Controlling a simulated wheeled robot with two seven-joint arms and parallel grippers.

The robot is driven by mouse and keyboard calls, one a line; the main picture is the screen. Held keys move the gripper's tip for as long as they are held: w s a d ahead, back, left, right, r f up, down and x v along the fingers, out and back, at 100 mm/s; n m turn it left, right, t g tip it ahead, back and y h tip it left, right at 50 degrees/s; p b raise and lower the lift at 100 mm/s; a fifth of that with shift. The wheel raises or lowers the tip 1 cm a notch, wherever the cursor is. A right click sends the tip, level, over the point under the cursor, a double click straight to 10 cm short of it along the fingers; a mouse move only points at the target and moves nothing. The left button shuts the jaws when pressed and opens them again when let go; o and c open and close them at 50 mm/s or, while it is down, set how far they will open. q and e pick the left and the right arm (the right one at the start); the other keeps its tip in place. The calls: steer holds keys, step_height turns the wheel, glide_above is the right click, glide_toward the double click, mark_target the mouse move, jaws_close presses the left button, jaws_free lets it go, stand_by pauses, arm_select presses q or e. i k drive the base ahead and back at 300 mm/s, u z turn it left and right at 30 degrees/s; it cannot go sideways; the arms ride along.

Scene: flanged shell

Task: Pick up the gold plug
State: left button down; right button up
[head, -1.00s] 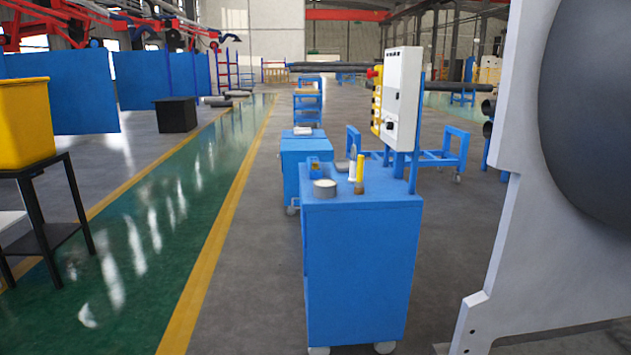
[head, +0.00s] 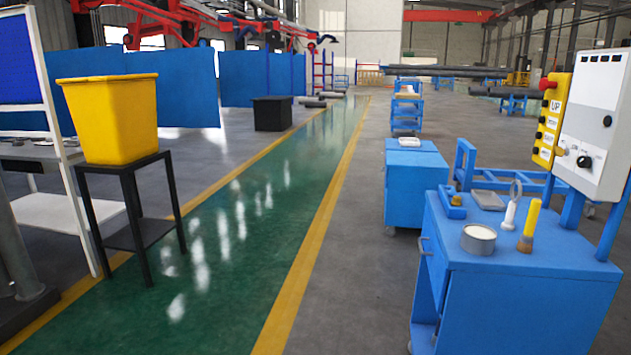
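A small gold piece (head: 456,200), which looks like the gold plug, is at the left back of the blue cart's top (head: 500,255). It sits at or in a small blue holder (head: 450,210); it is too small to tell how it is seated. Neither of my grippers shows in the head view.
The cart top also holds a round tin (head: 478,240), a brush with a yellow handle (head: 530,225), a white-handled tool (head: 511,208) and a grey tray (head: 487,200). A control box (head: 595,120) rises at right. A yellow bin (head: 112,120) stands left. The green lane (head: 240,240) is clear.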

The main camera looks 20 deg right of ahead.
mark_target(456, 200)
steer(key=u, duration=0.15)
steer(key=i, duration=2.35)
steer(key=z, duration=1.65)
steer(key=i, duration=0.95)
steer(key=z, duration=1)
